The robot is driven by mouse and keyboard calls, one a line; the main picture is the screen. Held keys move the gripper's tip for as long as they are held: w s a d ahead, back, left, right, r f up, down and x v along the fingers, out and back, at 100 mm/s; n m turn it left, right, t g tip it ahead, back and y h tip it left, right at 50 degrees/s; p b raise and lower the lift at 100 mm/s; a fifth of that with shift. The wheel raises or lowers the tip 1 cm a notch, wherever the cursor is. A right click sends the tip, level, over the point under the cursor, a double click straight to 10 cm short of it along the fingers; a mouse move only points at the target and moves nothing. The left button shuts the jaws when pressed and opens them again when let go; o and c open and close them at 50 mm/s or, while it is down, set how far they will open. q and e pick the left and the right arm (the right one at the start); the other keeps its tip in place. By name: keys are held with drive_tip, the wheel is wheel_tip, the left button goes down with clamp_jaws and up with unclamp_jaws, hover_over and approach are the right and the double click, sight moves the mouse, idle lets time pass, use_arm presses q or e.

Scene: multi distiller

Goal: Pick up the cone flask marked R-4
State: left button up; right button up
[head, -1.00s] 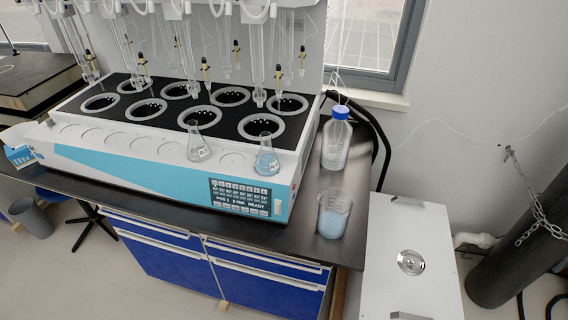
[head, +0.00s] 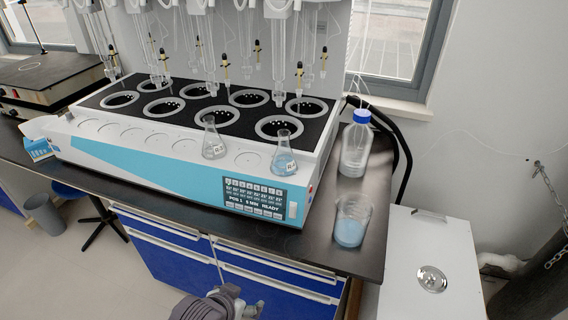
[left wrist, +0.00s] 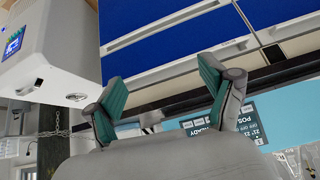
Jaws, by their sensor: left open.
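Two clear cone flasks stand upright on the front ledge of the white and blue distiller (head: 150,160). The left flask (head: 212,146) looks nearly empty; the right flask (head: 284,160) holds pale blue liquid. Each has a small white label, too small to read surely, so I cannot tell which is R-4. My left gripper (head: 236,300) is low at the bottom of the head view, in front of the blue drawers and well below the flasks. In the left wrist view its fingers (left wrist: 160,78) are spread and empty. My right gripper is not in view.
A blue-capped bottle (head: 356,150) and a beaker of blue liquid (head: 351,222) stand on the dark bench (head: 320,245) right of the distiller. Glass tubes (head: 280,50) hang above its black ringed top. A white box (head: 425,270) stands at the right.

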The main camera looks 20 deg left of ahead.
use_arm(q)
drive_tip(key=w+r+t, duration=0.6)
drive_tip(key=w+r, duration=0.5)
drive_tip(key=w, duration=0.1)
drive_tip(key=t+h, duration=0.1)
drive_tip(key=t, duration=0.3)
approach(281, 158)
drive_tip(key=w, duration=0.6)
drive_tip(key=shift+d+f+p, duration=0.1)
drive_tip(key=shift+d+p, duration=0.2)
drive_tip(key=shift+p, duration=0.05)
drive_tip(key=w+p, duration=0.1)
drive_tip(key=w, duration=0.4)
drive_tip(key=shift+w+d, duration=0.1)
drive_tip(key=shift+w, duration=0.15)
drive_tip(key=shift+w+f, duration=0.15)
drive_tip(key=shift+w, duration=0.3)
drive_tip(key=shift+s, duration=0.1)
